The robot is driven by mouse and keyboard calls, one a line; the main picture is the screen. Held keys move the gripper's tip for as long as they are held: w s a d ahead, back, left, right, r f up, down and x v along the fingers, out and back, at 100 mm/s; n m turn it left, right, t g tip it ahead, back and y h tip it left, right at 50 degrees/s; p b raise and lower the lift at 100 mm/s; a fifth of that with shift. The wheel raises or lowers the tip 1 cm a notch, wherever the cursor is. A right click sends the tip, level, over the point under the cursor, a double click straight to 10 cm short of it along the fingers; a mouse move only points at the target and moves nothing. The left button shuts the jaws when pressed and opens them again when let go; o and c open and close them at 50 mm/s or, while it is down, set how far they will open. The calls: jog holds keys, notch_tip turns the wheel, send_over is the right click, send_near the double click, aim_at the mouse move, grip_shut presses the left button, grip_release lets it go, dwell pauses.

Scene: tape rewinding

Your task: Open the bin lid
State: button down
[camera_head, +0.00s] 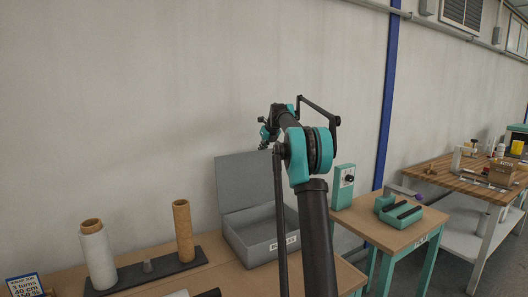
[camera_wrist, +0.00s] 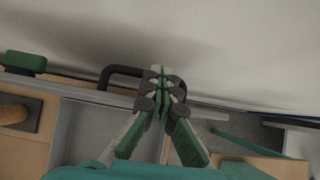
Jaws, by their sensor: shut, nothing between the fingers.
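The grey bin (camera_head: 262,240) stands on the wooden table in the head view, and its lid (camera_head: 243,182) stands upright behind it, open. The inside of the bin shows, and it looks empty where visible. In the wrist view the bin (camera_wrist: 92,138) lies below my gripper (camera_wrist: 162,72). A black bar-shaped handle (camera_wrist: 118,71) shows beside the fingertips and partly behind them; I cannot tell whether they touch it. My gripper is shut with nothing between the fingers. In the head view it (camera_head: 264,136) is small, above the lid, partly hidden by my arm.
A white-wrapped roll (camera_head: 97,255) and a brown tube (camera_head: 183,230) stand on a dark base left of the bin. A teal box (camera_head: 343,186) and teal fixture (camera_head: 398,211) are on a smaller table at right. The wall is close behind.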

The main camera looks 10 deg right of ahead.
jog(key=shift+w+f, duration=0.25)
jog(key=shift+f, duration=0.05)
jog(key=shift+g, duration=0.3)
jog(key=v, duration=1.2)
jog(key=s+a+f+n, duration=0.3)
jog(key=s+f+n, duration=0.7)
jog(key=s, duration=0.8)
jog(key=s+a+f+n+g+h, duration=0.1)
jog(key=s+a+f+n, duration=0.1)
jog(key=s+f+n, duration=0.9)
jog(key=s+a+f+n+g+h, duration=0.1)
jog(key=s+a+f+n, duration=0.2)
jog(key=s+f+n, duration=0.8)
jog(key=shift+s+a+f, duration=0.15)
jog(key=shift+s+f, duration=1.2)
jog(key=shift+s, duration=1.2)
jog(key=shift+s+a+f, duration=0.1)
jog(key=shift+s+f, duration=1.2)
jog(key=shift+s, duration=1.25)
jog(key=shift+s+a+f, duration=0.15)
jog(key=shift+s+f, duration=1.2)
jog(key=shift+s, duration=1.2)
